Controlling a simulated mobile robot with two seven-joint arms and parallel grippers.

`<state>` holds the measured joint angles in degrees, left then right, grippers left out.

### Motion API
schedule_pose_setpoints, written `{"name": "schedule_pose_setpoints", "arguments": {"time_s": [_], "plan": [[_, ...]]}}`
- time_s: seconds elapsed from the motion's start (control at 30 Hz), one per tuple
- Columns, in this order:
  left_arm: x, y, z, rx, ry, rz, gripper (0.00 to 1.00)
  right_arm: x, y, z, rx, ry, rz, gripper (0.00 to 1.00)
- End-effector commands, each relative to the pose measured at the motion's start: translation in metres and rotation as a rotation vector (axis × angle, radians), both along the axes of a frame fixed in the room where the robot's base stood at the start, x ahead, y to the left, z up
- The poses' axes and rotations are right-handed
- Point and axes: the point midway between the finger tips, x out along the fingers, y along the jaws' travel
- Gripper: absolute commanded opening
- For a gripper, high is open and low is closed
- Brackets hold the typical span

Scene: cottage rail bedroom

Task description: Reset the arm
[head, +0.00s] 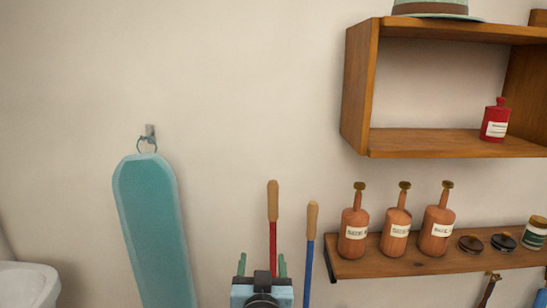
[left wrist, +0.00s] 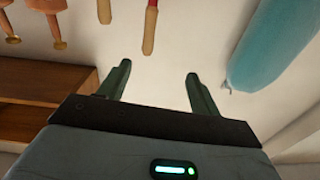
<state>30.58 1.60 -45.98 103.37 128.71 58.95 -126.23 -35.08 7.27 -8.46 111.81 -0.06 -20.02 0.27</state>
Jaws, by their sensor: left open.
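My left gripper (head: 261,268) is at the bottom middle of the head view, its two green fingers pointing up. It is in front of the wall, near two long wooden handles. In the left wrist view the gripper (left wrist: 158,85) has its fingers spread with nothing between them. Only the wrist and gripper of that arm show in the head view. My right gripper is not in view.
A teal ironing board (head: 150,230) hangs left of the gripper. A red-shafted handle (head: 272,205) and a blue-shafted handle (head: 311,225) stand close by. A lower shelf (head: 400,262) with bottles and a wall box (head: 358,85) are at right.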

Motion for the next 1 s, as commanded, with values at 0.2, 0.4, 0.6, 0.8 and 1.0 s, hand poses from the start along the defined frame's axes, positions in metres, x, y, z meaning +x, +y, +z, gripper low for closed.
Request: {"name": "schedule_pose_setpoints", "arguments": {"time_s": [0.2,0.4,0.6,0.8,1.0], "plan": [[0.013,0.064,-0.029,0.150,-0.001,0.067,0.64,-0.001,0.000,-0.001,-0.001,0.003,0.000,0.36],[0.022,0.135,-0.049,0.304,-0.001,0.136,0.64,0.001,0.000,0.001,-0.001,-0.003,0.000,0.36],[0.026,0.197,-0.057,0.435,-0.001,0.196,0.64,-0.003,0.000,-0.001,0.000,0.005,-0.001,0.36],[0.023,0.241,-0.060,0.521,-0.015,0.229,0.64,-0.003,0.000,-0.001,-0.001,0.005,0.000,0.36],[0.005,0.232,-0.064,0.446,-0.137,0.159,0.64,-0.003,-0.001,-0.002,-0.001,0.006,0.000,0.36]]}}
